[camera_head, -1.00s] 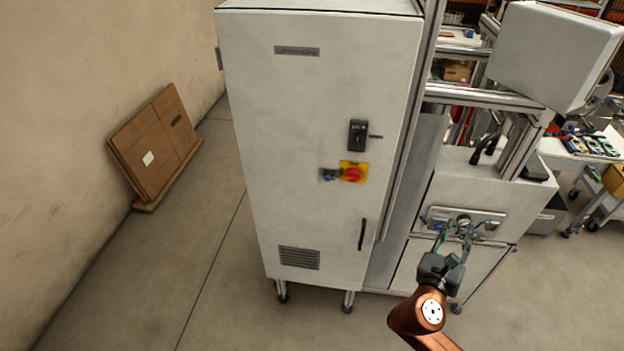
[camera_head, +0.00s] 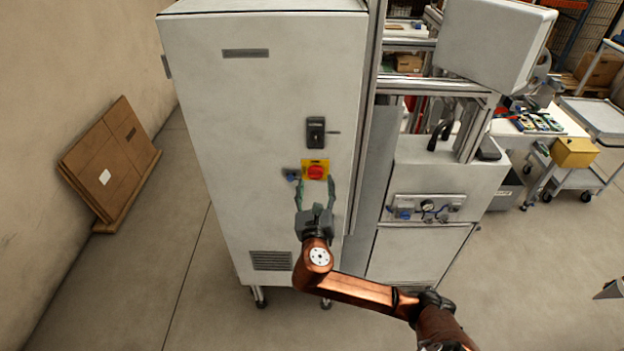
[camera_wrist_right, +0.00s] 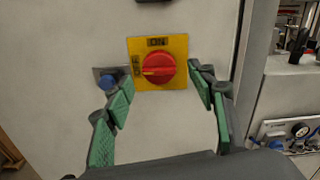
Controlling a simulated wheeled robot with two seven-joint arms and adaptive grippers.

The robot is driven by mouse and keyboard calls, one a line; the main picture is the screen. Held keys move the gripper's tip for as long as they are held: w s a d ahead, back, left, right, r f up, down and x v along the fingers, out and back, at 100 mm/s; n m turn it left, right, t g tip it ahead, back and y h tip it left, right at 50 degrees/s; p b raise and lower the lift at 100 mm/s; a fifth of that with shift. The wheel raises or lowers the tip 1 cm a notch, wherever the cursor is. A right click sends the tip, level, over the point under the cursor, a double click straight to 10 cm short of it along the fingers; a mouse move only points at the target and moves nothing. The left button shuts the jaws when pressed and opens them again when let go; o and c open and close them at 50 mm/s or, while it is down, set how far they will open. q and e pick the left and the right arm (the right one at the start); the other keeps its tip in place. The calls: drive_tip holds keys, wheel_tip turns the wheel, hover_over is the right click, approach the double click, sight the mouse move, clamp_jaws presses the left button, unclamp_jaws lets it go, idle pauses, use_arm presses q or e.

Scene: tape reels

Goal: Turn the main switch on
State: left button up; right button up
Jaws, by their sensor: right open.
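The main switch is a red rotary knob (camera_head: 316,172) on a yellow plate (camera_head: 306,163), on the front of the tall white cabinet (camera_head: 260,120). In the right wrist view the knob (camera_wrist_right: 158,68) has its handle lying sideways, with "ON" above it and another label to its left. My right gripper (camera_head: 315,183) is open and empty, just below the switch in the head view. In the wrist view its green fingers (camera_wrist_right: 165,98) stand on either side of the knob and slightly below it. I cannot tell whether they touch the cabinet. My left gripper is not in view.
A small blue knob (camera_wrist_right: 107,82) sits just left of the yellow plate. A black door latch (camera_head: 316,132) is above the switch. A grey machine with a gauge panel (camera_head: 428,208) stands right of the cabinet. Flat cardboard (camera_head: 110,160) leans on the left wall.

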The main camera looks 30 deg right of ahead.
sight(315, 174)
drive_tip(key=shift+x, duration=1.45)
drive_tip(key=shift+c, duration=0.2)
drive_tip(key=c, duration=1.1)
